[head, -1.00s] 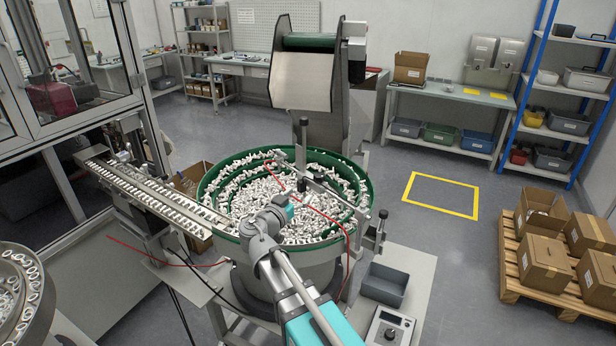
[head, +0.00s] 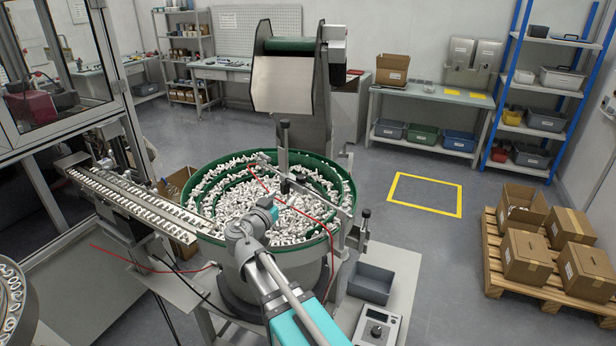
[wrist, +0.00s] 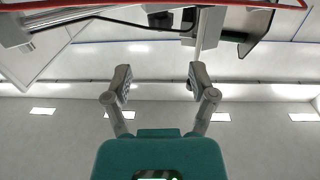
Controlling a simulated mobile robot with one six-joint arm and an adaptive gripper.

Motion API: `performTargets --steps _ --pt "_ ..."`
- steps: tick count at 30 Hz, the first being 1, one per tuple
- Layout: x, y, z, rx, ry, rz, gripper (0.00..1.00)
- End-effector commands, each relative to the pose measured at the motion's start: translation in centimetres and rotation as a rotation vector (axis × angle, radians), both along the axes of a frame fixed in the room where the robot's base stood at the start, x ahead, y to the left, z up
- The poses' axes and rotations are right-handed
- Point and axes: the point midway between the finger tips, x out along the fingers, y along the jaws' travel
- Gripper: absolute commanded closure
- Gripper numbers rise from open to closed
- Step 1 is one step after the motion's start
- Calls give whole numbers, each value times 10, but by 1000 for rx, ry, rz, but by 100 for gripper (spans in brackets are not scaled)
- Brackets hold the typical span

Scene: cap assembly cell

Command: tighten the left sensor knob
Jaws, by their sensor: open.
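My gripper shows in the wrist view (wrist: 161,78) with its two fingers apart and nothing between them. In the head view its teal body is over the near part of the feeder bowl (head: 345,195), and its fingertips cannot be made out. A dark knob-like fitting (head: 365,213) is on the bracket at the bowl's right rim. I cannot tell which is the left sensor knob.
A red cable (head: 328,228) loops over the bowl close to my arm. A metal feed track (head: 130,205) runs to the bowl's left. Floor is free around the yellow square (head: 424,194).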

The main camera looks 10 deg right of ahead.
Motion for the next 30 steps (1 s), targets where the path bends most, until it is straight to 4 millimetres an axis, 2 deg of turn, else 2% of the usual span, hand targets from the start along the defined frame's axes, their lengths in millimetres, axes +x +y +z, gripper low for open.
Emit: performTargets --steps 8,24,30 --pt "19 -15 0 0 0 -2 27" --pt "82 -67 0 0 0 -4 27" --pt "97 -81 0 0 0 -3 27"
